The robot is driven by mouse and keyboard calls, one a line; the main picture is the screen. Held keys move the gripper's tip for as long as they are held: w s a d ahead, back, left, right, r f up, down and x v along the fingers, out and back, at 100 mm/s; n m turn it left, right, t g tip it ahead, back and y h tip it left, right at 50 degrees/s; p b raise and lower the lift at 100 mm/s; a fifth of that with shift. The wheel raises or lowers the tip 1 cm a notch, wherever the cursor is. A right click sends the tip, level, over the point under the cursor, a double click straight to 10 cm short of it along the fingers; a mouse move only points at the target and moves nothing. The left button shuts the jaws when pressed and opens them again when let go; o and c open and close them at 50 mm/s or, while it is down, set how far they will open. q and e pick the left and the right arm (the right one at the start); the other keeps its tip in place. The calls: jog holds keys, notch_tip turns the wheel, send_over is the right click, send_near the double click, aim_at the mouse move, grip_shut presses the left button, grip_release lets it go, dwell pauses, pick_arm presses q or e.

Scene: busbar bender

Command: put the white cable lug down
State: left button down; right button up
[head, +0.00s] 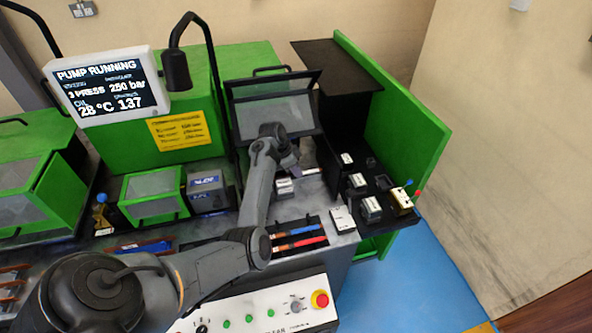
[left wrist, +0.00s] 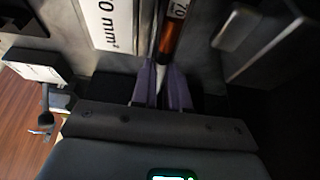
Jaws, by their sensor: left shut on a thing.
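My left gripper (head: 292,168) is over the bench, in front of the grey tilted window of the green machine. In the left wrist view its two purple fingers (left wrist: 162,88) are close together, shut on a slim piece. I take this piece to be the white cable lug (left wrist: 163,62); only a small pale part shows at the fingertips, with a copper-brown part beyond it. In the head view the lug is too small or hidden to make out. I cannot tell whether it touches the surface below. My right gripper is in neither view.
A white label ending in "0 mm²" (left wrist: 101,22) lies beside the fingers. Several small labelled blocks stand on the black shelf at right, near a cream box (head: 400,201) with coloured knobs. A black tray (head: 283,251) holds red- and blue-handled tools in front.

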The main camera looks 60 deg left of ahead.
pick_arm(q)
jog(key=c, duration=1.5)
grip_release()
jog(key=shift+f, duration=0.1)
jog(key=o, duration=0.4)
